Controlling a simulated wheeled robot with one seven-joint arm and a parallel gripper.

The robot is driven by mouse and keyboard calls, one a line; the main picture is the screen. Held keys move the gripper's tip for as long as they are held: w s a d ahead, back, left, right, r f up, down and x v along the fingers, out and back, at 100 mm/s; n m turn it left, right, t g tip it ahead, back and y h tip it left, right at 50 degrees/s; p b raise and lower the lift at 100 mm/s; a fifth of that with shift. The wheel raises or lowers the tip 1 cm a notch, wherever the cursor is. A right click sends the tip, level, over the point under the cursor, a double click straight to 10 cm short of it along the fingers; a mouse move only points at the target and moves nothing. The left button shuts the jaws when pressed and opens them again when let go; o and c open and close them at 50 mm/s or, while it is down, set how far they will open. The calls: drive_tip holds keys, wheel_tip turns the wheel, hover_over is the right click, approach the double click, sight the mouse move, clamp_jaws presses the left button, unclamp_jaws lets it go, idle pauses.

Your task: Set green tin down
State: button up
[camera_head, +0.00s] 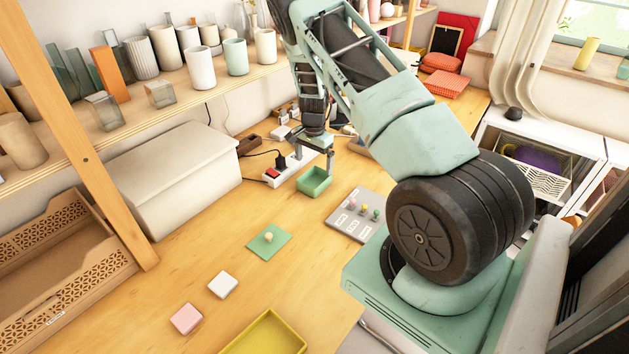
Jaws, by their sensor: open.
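The green tin (314,187) is a small, open-topped square box that appears to rest on the wooden table, in front of the white power strip. My gripper (315,156) is above the tin, pointing down with its jaws open. One finger comes down close to the tin's back right rim. I cannot tell whether it touches the tin.
A grey panel (346,225) with coloured knobs lies right of the tin. A green square with a small knob (268,238), white tile (222,285), pink tile (187,319) and yellow tray (232,347) lie nearer. A large white box (170,180) stands left. Table between is bare.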

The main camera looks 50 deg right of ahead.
sight(314, 185)
drive_tip(key=shift+d+f+p, duration=0.1)
drive_tip(key=shift+f+p, duration=1.25)
drive_tip(key=shift+f, duration=1.7)
drive_tip(key=c, duration=1.2)
drive_tip(key=shift+c, duration=0.2)
drive_tip(key=shift+r, duration=0.1)
wheel_tip(314, 185, up, 10)
drive_tip(key=b, duration=0.3)
drive_tip(key=s+a+f+n, duration=0.1)
drive_tip(key=s+a+n, duration=0.1)
drive_tip(key=a+n, duration=0.3)
drive_tip(key=s+a+f+n+b, duration=0.1)
drive_tip(key=a+n, duration=0.5)
drive_tip(key=a, duration=0.8)
drive_tip(key=s+a+f+n, duration=0.2)
drive_tip(key=s+a+n, duration=0.3)
drive_tip(key=a, duration=0.4)
drive_tip(key=shift+a+f+n+b, duration=0.25)
drive_tip(key=shift+f+n+b, duration=0.15)
drive_tip(key=shift+n, duration=0.2)
